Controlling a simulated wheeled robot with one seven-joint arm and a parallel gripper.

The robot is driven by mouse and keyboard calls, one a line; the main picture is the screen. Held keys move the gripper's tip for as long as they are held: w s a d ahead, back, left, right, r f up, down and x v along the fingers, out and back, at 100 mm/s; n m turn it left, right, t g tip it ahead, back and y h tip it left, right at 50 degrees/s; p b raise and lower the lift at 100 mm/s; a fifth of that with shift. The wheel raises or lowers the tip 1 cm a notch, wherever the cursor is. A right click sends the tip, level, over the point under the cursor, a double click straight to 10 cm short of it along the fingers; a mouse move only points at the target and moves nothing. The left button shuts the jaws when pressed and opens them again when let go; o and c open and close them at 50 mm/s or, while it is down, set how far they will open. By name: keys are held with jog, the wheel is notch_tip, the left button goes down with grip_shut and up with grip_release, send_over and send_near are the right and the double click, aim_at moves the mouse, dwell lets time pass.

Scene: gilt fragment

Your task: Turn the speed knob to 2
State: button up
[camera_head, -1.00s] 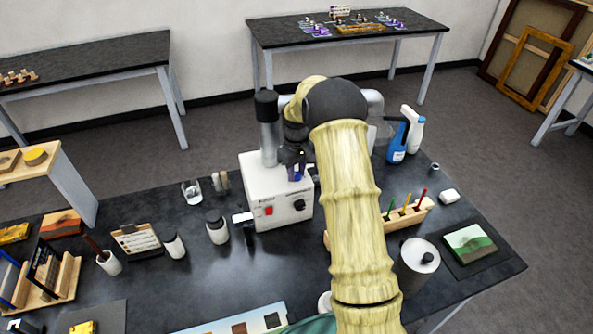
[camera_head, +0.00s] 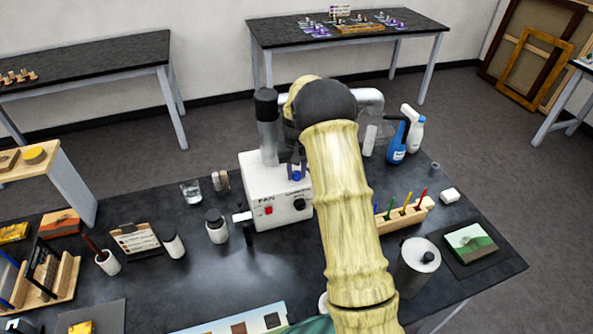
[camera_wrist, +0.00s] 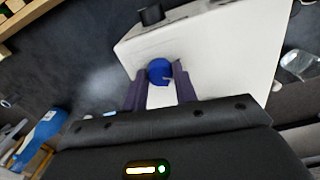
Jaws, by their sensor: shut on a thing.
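A white box (camera_head: 262,187) marked FAN stands on the black table, with a red switch (camera_head: 269,211) and a black knob (camera_head: 299,204) on its front. A blue knob (camera_head: 297,176) sits on its top near the front right edge. In the wrist view the blue knob (camera_wrist: 160,71) has a small pale mark at its lower right, and the black knob (camera_wrist: 151,15) shows beyond it. My gripper (camera_wrist: 160,80) is shut on the blue knob, with a dark finger on each side. The scale around the knob cannot be read.
A dark-topped cylinder (camera_head: 267,130) rises from the box's back left. A blue spray bottle (camera_head: 396,148) and a wooden rack (camera_head: 408,217) are to the right.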

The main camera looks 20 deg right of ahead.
aim_at(296, 173)
jog(key=m, duration=0.6)
jog(key=shift+w+r, duration=0.1)
jog(key=m+p, duration=0.1)
jog(key=m, duration=0.5)
dwell(0.5)
jog(key=o, duration=1)
jog(key=shift+c, duration=0.2)
notch_tip(296, 173, up, 17)
jog(key=b, duration=0.3)
jog(key=shift+r, duration=0.15)
